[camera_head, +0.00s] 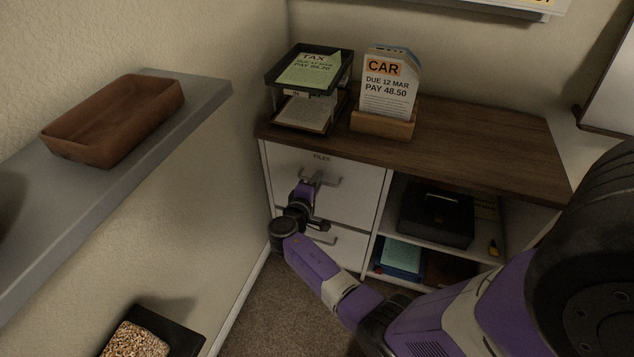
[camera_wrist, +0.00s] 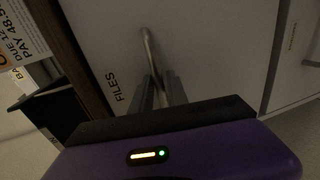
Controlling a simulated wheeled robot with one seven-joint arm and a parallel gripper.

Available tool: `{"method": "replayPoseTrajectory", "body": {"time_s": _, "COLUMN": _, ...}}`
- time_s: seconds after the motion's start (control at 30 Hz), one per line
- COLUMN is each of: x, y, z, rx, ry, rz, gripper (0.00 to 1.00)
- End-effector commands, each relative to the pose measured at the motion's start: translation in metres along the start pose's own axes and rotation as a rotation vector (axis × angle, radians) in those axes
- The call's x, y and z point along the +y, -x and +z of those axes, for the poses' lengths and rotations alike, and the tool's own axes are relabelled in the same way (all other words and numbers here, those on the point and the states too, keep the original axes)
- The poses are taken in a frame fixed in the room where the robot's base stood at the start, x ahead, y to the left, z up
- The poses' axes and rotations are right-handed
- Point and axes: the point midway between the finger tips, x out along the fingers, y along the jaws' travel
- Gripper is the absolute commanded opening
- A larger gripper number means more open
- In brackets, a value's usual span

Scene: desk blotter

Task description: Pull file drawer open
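The white file drawer (camera_head: 348,204), marked FILES, is the upper left drawer of the cabinet. Its front lies flush with the cabinet, so it stands closed. It carries a grey metal bar handle (camera_head: 329,182). My gripper (camera_head: 311,184) is at the left part of this handle. In the wrist view the handle (camera_wrist: 149,48) runs down between the two fingers of my gripper (camera_wrist: 161,84). The fingers are close together, one on each side of the bar, and look shut on it. The FILES label (camera_wrist: 114,87) shows to the left there.
A lower drawer (camera_head: 346,246) sits below. Open shelves at right hold a black box (camera_head: 436,214) and a blue tray (camera_head: 399,259). A paper tray (camera_head: 309,73) and a letter holder (camera_head: 383,124) stand on the top. A grey wall shelf (camera_head: 205,92) juts out at left.

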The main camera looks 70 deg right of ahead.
Motion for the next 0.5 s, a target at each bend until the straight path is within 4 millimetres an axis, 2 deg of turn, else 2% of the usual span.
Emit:
{"method": "replayPoseTrajectory", "body": {"time_s": 0.2, "x": 0.0, "y": -0.0005, "z": 0.0001, "rx": 0.0, "ry": 0.0, "rz": 0.0, "gripper": 0.2}}
{"method": "replayPoseTrajectory", "body": {"time_s": 0.3, "x": 0.0, "y": -0.0004, "z": 0.0001, "rx": 0.0, "ry": 0.0, "rz": 0.0, "gripper": 0.02}}
{"method": "replayPoseTrajectory", "body": {"time_s": 0.5, "x": -0.0001, "y": -0.0002, "z": 0.0001, "rx": 0.0, "ry": 0.0, "rz": 0.0, "gripper": 0.0}}
